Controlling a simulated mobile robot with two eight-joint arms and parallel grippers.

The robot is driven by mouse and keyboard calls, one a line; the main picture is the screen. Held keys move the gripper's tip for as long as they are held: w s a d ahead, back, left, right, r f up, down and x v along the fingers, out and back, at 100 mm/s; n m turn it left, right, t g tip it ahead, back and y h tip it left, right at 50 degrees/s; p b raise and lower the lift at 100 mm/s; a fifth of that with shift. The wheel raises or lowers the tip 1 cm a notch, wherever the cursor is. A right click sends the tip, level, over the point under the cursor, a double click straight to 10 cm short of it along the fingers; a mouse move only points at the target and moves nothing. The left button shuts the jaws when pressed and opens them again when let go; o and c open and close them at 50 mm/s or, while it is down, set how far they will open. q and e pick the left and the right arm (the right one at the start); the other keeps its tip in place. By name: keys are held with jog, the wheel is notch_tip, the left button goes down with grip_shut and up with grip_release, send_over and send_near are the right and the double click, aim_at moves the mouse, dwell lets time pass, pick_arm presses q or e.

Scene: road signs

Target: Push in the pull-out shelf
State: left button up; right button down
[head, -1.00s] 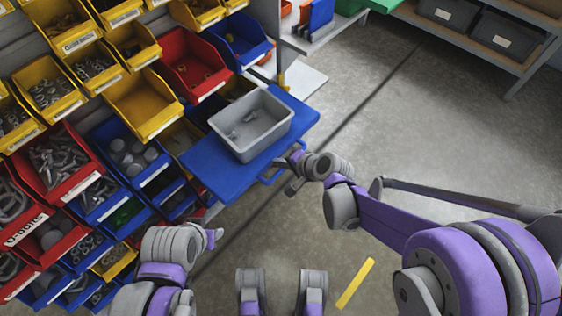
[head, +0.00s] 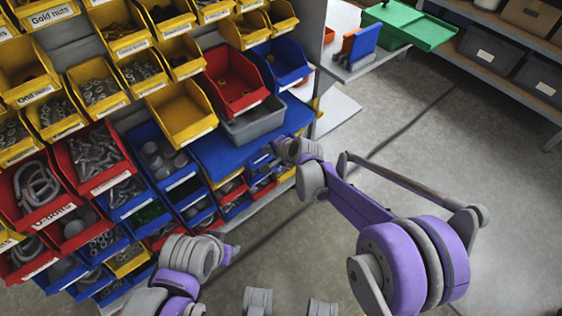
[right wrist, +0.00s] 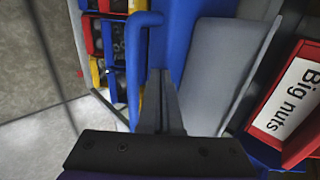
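The blue pull-out shelf (head: 222,152) sticks out only a short way from the bin rack, with a grey tray (head: 258,124) on it, partly under a red bin. My right gripper (head: 272,152) is at the shelf's front edge. In the right wrist view its fingers (right wrist: 159,95) look shut together, beside the blue handle (right wrist: 138,60) and against or very near the shelf front; the exact contact is hidden. The grey tray (right wrist: 212,75) also shows there. My left gripper (head: 232,253) is low, in front of the rack and away from the shelf; its fingers are too small to judge.
The rack holds yellow, red and blue bins of hardware, including a red bin (head: 232,82) above the shelf. A green tray (head: 408,27) stands on a side shelf at the back. The concrete floor (head: 400,140) to the right is clear.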

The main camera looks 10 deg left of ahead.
aim_at(257, 141)
jog(key=w+a, duration=0.2)
jog(key=a, duration=0.1)
jog(key=shift+w, duration=0.3)
pick_arm(q)
jog(key=shift+d+r, duration=0.1)
pick_arm(e)
jog(key=shift+a+r, duration=0.1)
